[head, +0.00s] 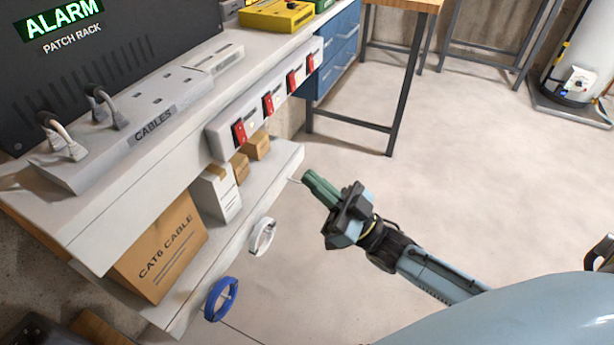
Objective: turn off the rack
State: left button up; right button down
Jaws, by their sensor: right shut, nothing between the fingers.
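The patch rack (120,55) is a dark cabinet at the upper left, with a lit green "ALARM" sign (62,17) above the words "PATCH RACK". A white switch strip (222,146) on the bench front carries several red switches; the nearest red switch (239,132) is at its left end. A socket strip (100,160) labelled "CABLES" lies on the bench, with two plugs in its left part. My right gripper (308,180) is shut and empty, its green fingers pointing up-left, apart from the strip and to the lower right of it. My left gripper is out of view.
The lower shelf (285,165) holds a "CAT6 CABLE" box (165,245) and smaller boxes. White (262,237) and blue (221,299) cable coils hang on its front edge. A yellow device (276,16) stands on the bench.

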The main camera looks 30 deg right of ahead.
aim_at(247, 139)
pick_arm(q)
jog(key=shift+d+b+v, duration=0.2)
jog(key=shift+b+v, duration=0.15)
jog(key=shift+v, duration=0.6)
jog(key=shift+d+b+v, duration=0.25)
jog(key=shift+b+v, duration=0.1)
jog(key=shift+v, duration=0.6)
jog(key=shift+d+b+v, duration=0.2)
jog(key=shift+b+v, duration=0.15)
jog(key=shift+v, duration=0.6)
pick_arm(e)
jog(key=shift+w+a+r, duration=0.65)
jog(key=shift+w+a, duration=0.4)
jog(key=shift+w, duration=0.3)
jog(key=shift+w+a+r, duration=0.7)
jog(key=shift+w+a, duration=0.35)
jog(key=shift+w, duration=0.25)
jog(key=shift+w+a+r, duration=0.65)
jog(key=shift+w+a, duration=0.4)
jog(key=shift+w, duration=0.3)
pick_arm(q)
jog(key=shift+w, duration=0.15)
